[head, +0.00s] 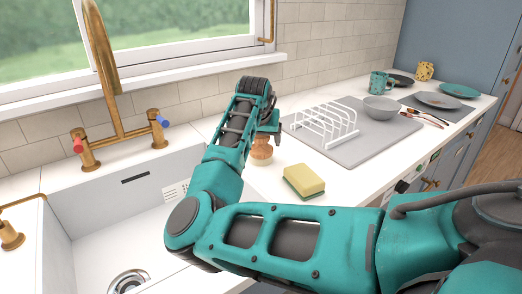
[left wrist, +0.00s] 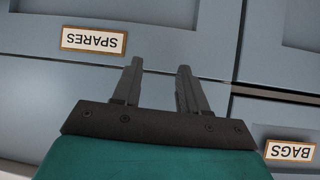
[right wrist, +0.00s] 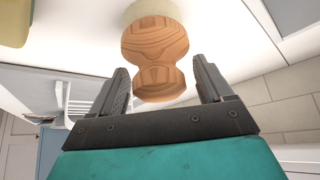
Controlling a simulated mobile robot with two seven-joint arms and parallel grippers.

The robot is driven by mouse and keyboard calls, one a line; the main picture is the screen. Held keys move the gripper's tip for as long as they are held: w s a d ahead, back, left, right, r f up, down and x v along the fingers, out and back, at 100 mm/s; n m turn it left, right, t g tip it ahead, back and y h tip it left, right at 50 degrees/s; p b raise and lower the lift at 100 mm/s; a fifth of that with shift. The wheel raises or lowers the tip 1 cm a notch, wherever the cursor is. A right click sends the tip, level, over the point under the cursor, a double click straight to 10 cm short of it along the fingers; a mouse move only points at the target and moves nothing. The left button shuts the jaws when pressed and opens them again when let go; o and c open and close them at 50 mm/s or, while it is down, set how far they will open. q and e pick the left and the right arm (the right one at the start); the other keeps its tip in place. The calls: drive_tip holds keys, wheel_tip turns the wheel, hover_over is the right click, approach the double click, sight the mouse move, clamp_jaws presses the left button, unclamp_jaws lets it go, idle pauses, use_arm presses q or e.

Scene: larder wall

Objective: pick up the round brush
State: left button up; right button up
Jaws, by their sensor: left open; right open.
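The round brush (head: 262,153) stands on the white counter beside the sink, partly covered by my right arm in the head view. In the right wrist view its turned wooden handle (right wrist: 155,45) and pale bristles (right wrist: 153,10) show. My right gripper (right wrist: 161,64) is open, with the knob end of the handle between its two fingers and visible space at the sides. In the head view the right gripper (head: 268,128) is just above the brush. My left gripper (left wrist: 160,66) is open and empty, facing blue drawer fronts.
A yellow-green sponge (head: 304,181) lies right of the brush. A white dish rack (head: 325,125) stands on a grey mat (head: 372,148) with a grey bowl (head: 381,108). The sink (head: 100,228) and brass tap (head: 110,90) are left. Labels on the drawers read SPARES (left wrist: 94,40) and BAGS (left wrist: 290,151).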

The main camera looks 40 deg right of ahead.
drive_tip(key=c, duration=1)
drive_tip(key=shift+c, duration=0.4)
drive_tip(key=shift+r, duration=0.15)
